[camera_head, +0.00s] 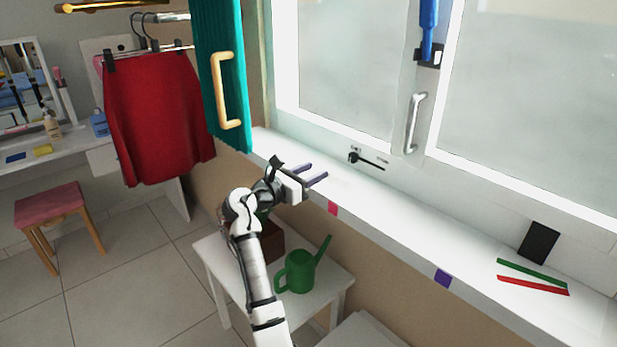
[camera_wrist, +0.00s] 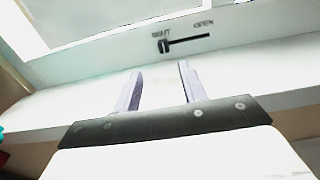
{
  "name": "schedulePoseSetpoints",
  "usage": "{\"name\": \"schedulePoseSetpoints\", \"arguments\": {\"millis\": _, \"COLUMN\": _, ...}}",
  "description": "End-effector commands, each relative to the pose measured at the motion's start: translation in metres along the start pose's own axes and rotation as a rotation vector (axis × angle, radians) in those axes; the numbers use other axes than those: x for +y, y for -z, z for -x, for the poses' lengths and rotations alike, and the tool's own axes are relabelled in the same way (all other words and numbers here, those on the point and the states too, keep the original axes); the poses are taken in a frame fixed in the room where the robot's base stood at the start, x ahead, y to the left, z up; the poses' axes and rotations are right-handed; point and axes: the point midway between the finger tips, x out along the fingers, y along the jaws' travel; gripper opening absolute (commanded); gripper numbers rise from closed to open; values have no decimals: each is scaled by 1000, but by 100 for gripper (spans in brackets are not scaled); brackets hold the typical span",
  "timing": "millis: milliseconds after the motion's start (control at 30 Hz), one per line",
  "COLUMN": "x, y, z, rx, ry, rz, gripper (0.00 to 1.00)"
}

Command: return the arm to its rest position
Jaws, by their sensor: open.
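My gripper (camera_head: 318,174) is at the end of my white arm, over the left part of the white window sill (camera_head: 365,205). Its two purple-grey fingers are apart with nothing between them. They also show in the wrist view (camera_wrist: 158,88), pointing toward the window frame. A small black lever (camera_head: 366,160) on the frame lies beyond the fingertips, apart from them. In the wrist view the lever (camera_wrist: 185,42) has its knob under the word SHUT and its bar reaching toward OPEN.
A green watering can (camera_head: 299,272) stands on a small white table (camera_head: 325,292) beside my arm, with a brown box (camera_head: 275,242) partly behind the arm. A teal door (camera_head: 220,75) and red skirt (camera_head: 155,115) are left. Green and red strips (camera_head: 532,285) lie on the right sill.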

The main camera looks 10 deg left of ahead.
Motion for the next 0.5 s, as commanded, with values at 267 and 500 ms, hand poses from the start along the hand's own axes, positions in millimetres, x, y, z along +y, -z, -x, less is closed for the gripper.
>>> {"name": "schedulePoseSetpoints", "arguments": {"millis": 267, "x": 0, "y": -1, "z": 8, "rx": 0, "ry": -1, "rz": 0, "gripper": 42}}
{"name": "schedulePoseSetpoints", "arguments": {"millis": 500, "x": 5, "y": -4, "z": 13, "rx": -6, "ry": -29, "rz": -40, "gripper": 42}}
